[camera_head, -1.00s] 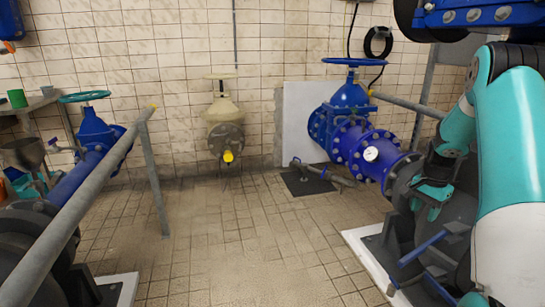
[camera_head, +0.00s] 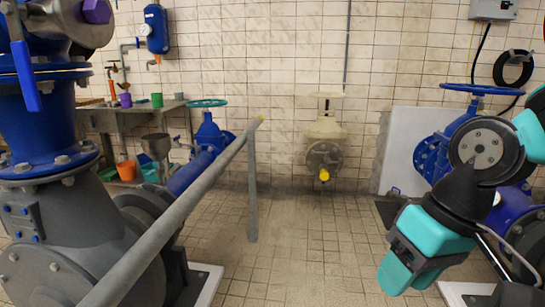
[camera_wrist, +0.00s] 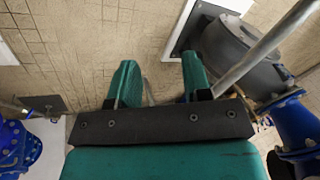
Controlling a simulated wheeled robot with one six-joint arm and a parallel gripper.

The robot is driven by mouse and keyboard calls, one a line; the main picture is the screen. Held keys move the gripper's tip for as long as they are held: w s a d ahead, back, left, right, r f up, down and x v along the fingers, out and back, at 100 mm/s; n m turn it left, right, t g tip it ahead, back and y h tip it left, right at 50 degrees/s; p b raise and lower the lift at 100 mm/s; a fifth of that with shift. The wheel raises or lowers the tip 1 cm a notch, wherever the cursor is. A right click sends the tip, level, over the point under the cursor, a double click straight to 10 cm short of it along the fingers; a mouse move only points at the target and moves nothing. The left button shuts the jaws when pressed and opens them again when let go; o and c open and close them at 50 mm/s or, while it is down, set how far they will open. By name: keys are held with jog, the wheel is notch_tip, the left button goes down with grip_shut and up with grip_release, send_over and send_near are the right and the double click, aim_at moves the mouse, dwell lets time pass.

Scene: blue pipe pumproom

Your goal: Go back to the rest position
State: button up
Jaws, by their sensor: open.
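My gripper (camera_head: 396,268) hangs at the lower right of the head view, teal and black, pointing down and to the left in front of the blue pipework. In the wrist view, the two teal fingers of my gripper (camera_wrist: 160,76) stand apart with bare tiled floor showing between them. Nothing is held. My arm comes in from the right edge of the head view and hides part of the right-hand blue valve (camera_head: 426,158).
A grey handrail (camera_head: 190,210) runs beside the large blue and grey pump (camera_head: 75,235) on the left. A cream valve (camera_head: 325,130) stands at the back wall. A bench (camera_head: 140,105) with cups is at the back left. The middle tiled floor (camera_head: 300,235) is clear.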

jog(key=s+a+n, duration=0.4)
jog(key=s, duration=0.4)
notch_tip(320, 180, up, 20)
jog(key=w+p, duration=0.1)
jog(key=p, duration=1.8)
jog(key=shift+d+m+g+y+p, duration=0.3)
